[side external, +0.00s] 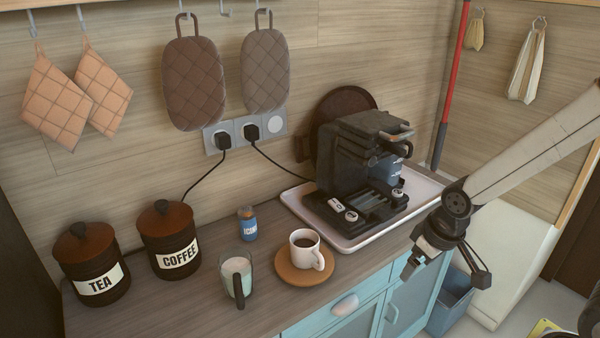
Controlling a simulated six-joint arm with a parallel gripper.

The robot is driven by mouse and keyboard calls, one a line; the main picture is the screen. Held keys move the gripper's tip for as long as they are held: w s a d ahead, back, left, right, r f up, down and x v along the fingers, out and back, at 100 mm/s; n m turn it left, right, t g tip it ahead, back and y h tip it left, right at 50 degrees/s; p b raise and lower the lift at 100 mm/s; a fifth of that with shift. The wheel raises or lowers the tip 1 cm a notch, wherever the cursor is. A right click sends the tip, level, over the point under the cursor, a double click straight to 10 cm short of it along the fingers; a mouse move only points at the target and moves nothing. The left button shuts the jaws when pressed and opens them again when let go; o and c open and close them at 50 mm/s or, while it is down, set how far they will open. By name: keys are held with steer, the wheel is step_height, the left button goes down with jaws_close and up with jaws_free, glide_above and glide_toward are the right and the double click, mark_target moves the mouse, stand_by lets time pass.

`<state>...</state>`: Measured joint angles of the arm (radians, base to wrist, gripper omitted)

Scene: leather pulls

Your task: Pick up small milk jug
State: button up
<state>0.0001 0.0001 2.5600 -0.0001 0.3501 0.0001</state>
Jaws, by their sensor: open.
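The small milk jug (236,276) stands upright on the wooden counter. It is clear with white milk inside, and its dark handle faces the front. A white cup of coffee (305,251) stands on a round wooden saucer (291,277) just right of the jug. My gripper (443,273) is open and empty at the right, past the counter's front edge, well apart from the jug. Nothing hides the jug.
A blue icing shaker (247,224) stands behind the jug. Coffee (170,240) and tea (91,264) canisters are at left. A black coffee machine (350,165) sits on a white tray (428,190) at right. Cords run to wall sockets. Free counter lies left of the jug.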

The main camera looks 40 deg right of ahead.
steer(key=n+y, duration=0.4)
steer(key=n, duration=1)
glide_above(238, 280)
steer(key=s+d, duration=0.1)
steer(key=d, duration=0.2)
steer(key=shift+w+a+f+g, duration=0.1)
steer(key=shift+a+f+g, duration=0.1)
steer(key=shift+a+f, duration=0.3)
steer(key=shift+w+a+f+g, duration=0.1)
steer(key=shift+a+f+g, duration=0.1)
steer(key=shift+f, duration=0.45)
steer(key=shift+x, duration=2.6)
steer(key=shift+r, duration=0.1)
jaws_close()
